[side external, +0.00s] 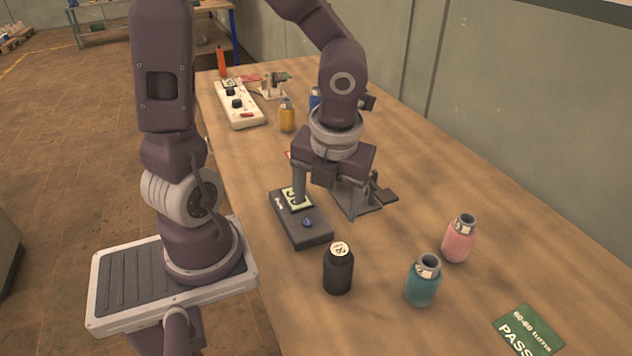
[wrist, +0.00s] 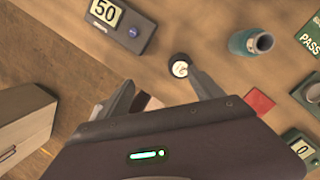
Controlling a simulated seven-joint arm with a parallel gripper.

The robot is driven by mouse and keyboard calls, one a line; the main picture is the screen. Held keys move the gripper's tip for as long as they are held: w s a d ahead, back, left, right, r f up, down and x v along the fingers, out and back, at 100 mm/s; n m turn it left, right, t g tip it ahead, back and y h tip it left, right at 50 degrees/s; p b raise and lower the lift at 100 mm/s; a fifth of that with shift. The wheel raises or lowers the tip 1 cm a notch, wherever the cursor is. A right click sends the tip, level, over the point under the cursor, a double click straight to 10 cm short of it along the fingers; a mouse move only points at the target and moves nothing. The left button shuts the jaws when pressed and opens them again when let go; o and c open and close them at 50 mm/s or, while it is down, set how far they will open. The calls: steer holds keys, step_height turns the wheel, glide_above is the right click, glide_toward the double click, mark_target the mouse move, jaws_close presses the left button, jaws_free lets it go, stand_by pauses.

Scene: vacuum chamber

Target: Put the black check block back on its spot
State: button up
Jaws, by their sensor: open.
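A black bottle-shaped block (side external: 338,272) with a pale marked top stands upright on the table, in front of a dark instrument (side external: 303,232). I take it for the check block. In the wrist view, the block (wrist: 181,66) is seen from above, beyond the right fingertip in the picture; contact cannot be judged there. My gripper (side external: 327,200) is open, pointing down over the table beside the instrument, and behind the block in the side view. Nothing shows between its fingers (wrist: 160,88) in the wrist view. I cannot tell which place is the block's spot.
A teal bottle (side external: 422,281) and a pink bottle (side external: 459,238) stand right of the block. A green PASS card (side external: 528,331) lies at the front right. A grey fixture (side external: 377,198) stands close beside my gripper. A yellow bottle (side external: 287,116) and white strip (side external: 240,112) are farther back.

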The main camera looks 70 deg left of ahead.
steer(key=s+d+r+n+t+h, duration=0.1)
steer(key=r+n, duration=0.4)
steer(key=n, duration=0.8)
steer(key=s+d+r+n+t+h, duration=0.1)
steer(key=s+r+n+t, duration=0.3)
steer(key=n, duration=1)
step_height(320, 180, up, 3)
steer(key=shift+s+d+f, duration=0.2)
steer(key=shift+s+d, duration=0.25)
steer(key=shift+s, duration=0.35)
